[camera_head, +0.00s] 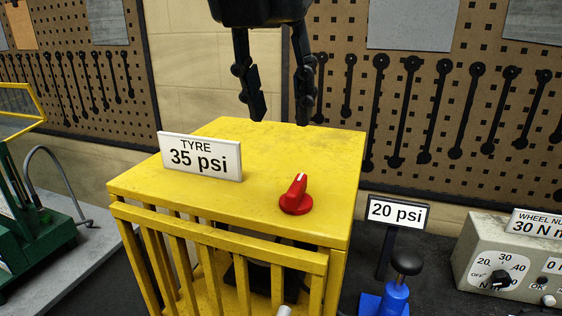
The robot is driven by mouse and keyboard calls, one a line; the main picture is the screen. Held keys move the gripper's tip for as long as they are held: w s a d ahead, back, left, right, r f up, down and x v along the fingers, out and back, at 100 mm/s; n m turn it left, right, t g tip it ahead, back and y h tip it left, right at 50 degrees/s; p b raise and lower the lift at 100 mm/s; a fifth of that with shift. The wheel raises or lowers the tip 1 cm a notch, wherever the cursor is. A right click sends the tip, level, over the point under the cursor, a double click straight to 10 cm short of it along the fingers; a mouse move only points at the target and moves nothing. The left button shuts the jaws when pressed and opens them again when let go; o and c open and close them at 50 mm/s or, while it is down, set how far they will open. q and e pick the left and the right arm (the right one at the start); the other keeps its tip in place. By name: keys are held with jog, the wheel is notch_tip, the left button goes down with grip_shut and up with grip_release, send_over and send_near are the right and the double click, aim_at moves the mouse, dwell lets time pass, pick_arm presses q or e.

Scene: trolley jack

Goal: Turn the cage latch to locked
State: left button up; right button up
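The cage latch is a red knob (296,196) with a white pointer mark, on the top of the yellow cage (230,240) near its front right. The pointer mark is at the knob's upper end, pointing up and slightly right in the picture. My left gripper (282,118) hangs from the top of the view with its fingers spread apart and nothing between them. It is above and behind the knob, over the back part of the cage top, apart from the knob. No locked or unlocked marking is readable by the knob. My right gripper is not seen.
A "TYRE 35 psi" sign (200,157) stands on the cage top, left of the knob. Right of the cage are a "20 psi" sign (398,212), a blue device with a black knob (406,262) and a grey dial box (510,258). Pegboards with wrenches (400,110) stand behind.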

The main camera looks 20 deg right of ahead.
pick_arm(q)
jog(key=p, duration=0.1)
send_near(296, 185)
jog(key=f, duration=0.2)
jog(key=x, duration=0.1)
jog(key=p+x, duration=0.1)
jog(key=x, duration=0.1)
jog(key=shift+w+d+f, duration=0.1)
jog(key=shift+w+d, duration=0.15)
jog(key=shift+w, duration=0.15)
jog(key=x, duration=0.2)
jog(key=shift+w+f, duration=0.15)
jog(key=shift+f, duration=0.05)
jog(key=shift+d+f+p, duration=0.15)
jog(key=shift+f+p, duration=0.15)
jog(key=shift+p, duration=0.05)
jog(key=shift+f, duration=0.2)
jog(key=shift+w+f, duration=0.1)
jog(key=shift+f, duration=0.05)
jog(key=shift+c, duration=0.8)
grip_shut()
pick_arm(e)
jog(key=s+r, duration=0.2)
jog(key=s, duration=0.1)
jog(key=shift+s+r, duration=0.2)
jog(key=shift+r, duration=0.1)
